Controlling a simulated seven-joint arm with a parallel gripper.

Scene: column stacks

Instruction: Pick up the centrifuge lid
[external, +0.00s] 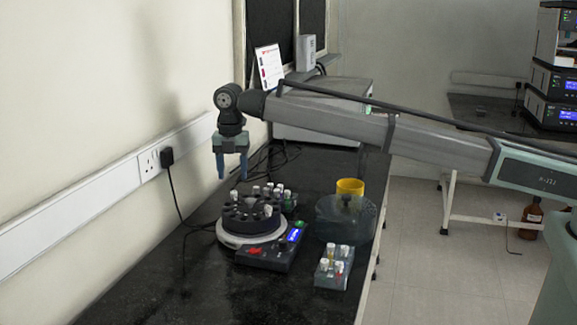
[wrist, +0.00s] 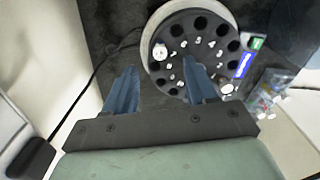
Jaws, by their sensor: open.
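The centrifuge lid (external: 345,219) is a dark, round, see-through cover with a small knob on top. It sits on the black bench to the right of the centrifuge (external: 262,254), in front of a yellow cup. My gripper (external: 231,172) points down, open and empty, above and to the left of the centrifuge, well apart from the lid. In the wrist view my gripper's blue fingers (wrist: 160,72) are spread, with the uncovered rotor (wrist: 192,52) beyond them. The rotor holds some white-capped tubes.
A small rack of capped tubes (external: 334,266) stands in front of the lid. The yellow cup (external: 350,187) is close behind it. More tubes stand behind the rotor. A black cable (external: 184,215) hangs from the wall plug. The bench's front left is clear.

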